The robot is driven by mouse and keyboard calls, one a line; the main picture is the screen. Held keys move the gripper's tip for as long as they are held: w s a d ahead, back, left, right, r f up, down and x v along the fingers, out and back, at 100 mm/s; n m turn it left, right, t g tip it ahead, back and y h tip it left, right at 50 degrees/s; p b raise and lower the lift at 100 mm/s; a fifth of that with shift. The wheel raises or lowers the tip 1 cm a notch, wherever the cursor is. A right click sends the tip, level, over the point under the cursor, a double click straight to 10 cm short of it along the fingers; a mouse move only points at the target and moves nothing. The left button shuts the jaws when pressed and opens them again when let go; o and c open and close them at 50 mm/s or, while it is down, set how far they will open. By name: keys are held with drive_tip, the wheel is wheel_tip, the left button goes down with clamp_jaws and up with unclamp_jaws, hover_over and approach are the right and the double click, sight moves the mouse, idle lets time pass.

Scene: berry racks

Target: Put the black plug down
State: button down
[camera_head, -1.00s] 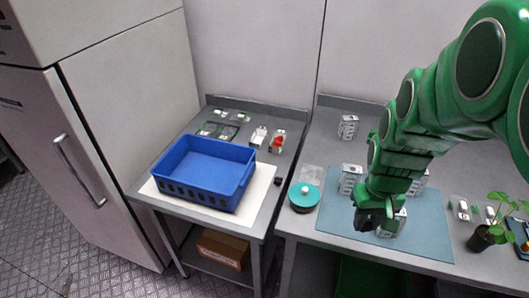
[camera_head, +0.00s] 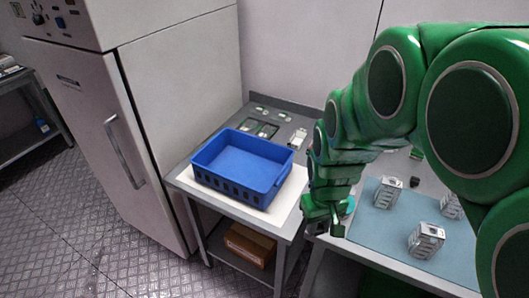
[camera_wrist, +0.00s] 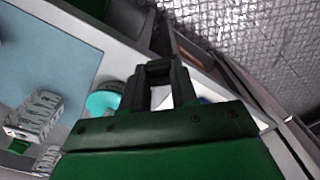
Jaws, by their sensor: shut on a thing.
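My gripper (camera_wrist: 158,76) is shut on a dark piece, taken to be the black plug (camera_wrist: 157,69), which shows between the fingertips in the wrist view. Its outline is hard to separate from the black fingers. In the head view my gripper (camera_head: 322,230) hangs near the gap between the two tables, left of the blue-grey mat (camera_head: 391,222). The plug cannot be made out there. A small black object (camera_head: 414,182) stands behind the mat's white-grey boxes.
A blue crate (camera_head: 233,190) stands on a white sheet (camera_head: 285,207) on the left table. A turquoise round lid (camera_wrist: 103,103) lies close to my gripper. White-grey boxes (camera_head: 426,240) stand on the mat. A tall fridge (camera_head: 130,120) is at left.

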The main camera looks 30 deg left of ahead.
drive_tip(key=shift+s+a+f, duration=0.15)
drive_tip(key=shift+s+a, duration=0.05)
drive_tip(key=shift+a, duration=0.35)
drive_tip(key=shift+w+a+f, duration=0.1)
drive_tip(key=shift+a, duration=0.1)
drive_tip(key=w+a+f, duration=0.4)
drive_tip(key=w+a, duration=0.1)
drive_tip(key=w, duration=0.2)
approach(297, 218)
drive_tip(key=shift+s+d+f, duration=0.3)
drive_tip(key=shift+s+f, duration=0.15)
drive_tip(key=shift+s, duration=0.05)
drive_tip(key=shift+w+a+f, duration=0.3)
drive_tip(key=shift+w+f, duration=0.15)
drive_tip(key=shift+f, duration=1.8)
drive_tip(key=shift+f, duration=0.15)
drive_tip(key=c, duration=0.9)
unclamp_jaws()
drive_tip(key=shift+o, duration=0.2)
